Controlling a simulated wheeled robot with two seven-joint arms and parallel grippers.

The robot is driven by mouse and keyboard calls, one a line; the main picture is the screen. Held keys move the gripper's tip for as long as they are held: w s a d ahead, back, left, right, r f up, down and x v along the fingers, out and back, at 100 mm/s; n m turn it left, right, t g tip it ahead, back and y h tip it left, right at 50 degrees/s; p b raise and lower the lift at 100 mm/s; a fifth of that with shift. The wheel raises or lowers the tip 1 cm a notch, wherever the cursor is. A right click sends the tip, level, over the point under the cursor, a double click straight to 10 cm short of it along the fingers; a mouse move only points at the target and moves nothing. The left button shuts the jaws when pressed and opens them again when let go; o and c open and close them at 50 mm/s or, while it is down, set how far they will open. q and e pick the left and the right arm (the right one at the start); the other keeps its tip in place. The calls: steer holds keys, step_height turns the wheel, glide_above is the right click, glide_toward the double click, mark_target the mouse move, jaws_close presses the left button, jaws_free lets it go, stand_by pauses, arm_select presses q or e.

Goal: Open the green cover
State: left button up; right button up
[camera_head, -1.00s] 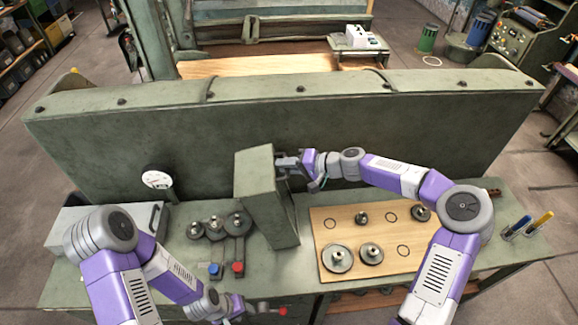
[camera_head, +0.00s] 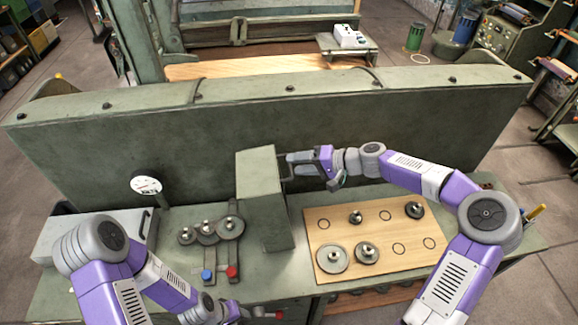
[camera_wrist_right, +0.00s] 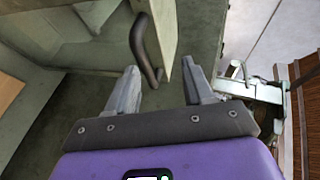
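The green cover (camera_head: 262,190) is a tall box-like piece on the bench, in front of the long green back panel. Its dark curved handle (camera_wrist_right: 143,48) shows in the right wrist view, beside a pale green plate edge. My right gripper (camera_head: 294,160) is at the right side of the cover, by the handle. In the right wrist view its fingers (camera_wrist_right: 160,72) are apart, and the lower end of the handle is near the gap between the tips. Contact cannot be told. My left gripper (camera_head: 232,310) is low at the front edge, small and partly hidden by its arm.
Several gears (camera_head: 210,231) sit left of the cover, with blue (camera_head: 207,275) and red (camera_head: 232,271) knobs in front. A wooden board (camera_head: 325,222) with metal discs lies to the right. A dial gauge (camera_head: 146,186) and grey box (camera_head: 95,238) stand at left.

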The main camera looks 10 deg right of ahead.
steer(key=shift+s+d+r, duration=0.2)
steer(key=shift+s+r, duration=0.05)
steer(key=shift+r, duration=0.2)
steer(key=shift+d, duration=0.1)
steer(key=f+p+v, duration=0.1)
steer(key=p+v, duration=0.1)
steer(key=v, duration=0.6)
steer(key=shift+s+d, duration=0.15)
steer(key=shift+d, duration=0.2)
stand_by(0.4)
stand_by(0.4)
